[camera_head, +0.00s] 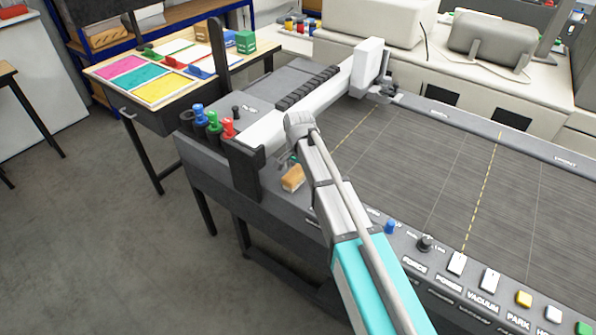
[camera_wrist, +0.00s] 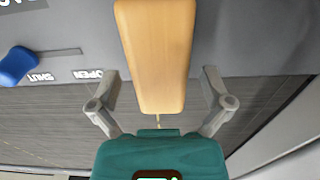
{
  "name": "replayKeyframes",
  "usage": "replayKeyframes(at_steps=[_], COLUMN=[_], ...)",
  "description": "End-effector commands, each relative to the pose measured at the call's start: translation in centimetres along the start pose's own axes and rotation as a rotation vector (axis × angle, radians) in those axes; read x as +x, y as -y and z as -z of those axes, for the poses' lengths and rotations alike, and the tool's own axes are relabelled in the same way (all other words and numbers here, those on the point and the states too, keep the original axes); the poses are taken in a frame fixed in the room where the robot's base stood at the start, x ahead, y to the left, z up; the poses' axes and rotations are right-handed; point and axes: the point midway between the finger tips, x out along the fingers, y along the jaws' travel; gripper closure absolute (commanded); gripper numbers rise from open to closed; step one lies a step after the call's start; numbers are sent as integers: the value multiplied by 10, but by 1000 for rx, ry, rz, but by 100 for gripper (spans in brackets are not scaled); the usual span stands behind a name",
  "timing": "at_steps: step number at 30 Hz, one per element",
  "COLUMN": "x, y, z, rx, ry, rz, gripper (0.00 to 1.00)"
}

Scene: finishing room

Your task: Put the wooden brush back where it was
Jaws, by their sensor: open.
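The wooden brush (camera_head: 292,178) has a tan body with a paler lower part. It is at the front left edge of the grey cutting machine, just below my gripper (camera_head: 287,161). In the wrist view the brush (camera_wrist: 155,55) shows as a long, smooth tan block. Its near end lies between the two grey fingers of my gripper (camera_wrist: 159,106), with a clear gap on each side. The gripper is open and holds nothing. The underside of the brush is hidden, and my arm partly covers the area around it in the head view.
A blue slider knob (camera_wrist: 18,66) sits by the SHUT and OPEN labels. Blue, green and red tools (camera_head: 213,121) stand in holders at the machine's left corner. The white gantry (camera_head: 330,92) is close behind my gripper. The machine bed (camera_head: 440,160) is clear on the right.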

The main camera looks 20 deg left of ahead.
Motion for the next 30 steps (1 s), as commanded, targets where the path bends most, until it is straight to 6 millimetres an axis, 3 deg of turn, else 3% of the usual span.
replayKeyframes(at_steps=[30], x=[-84], y=[0], z=[0], rx=[0], ry=[0], rz=[0], gripper=[1])
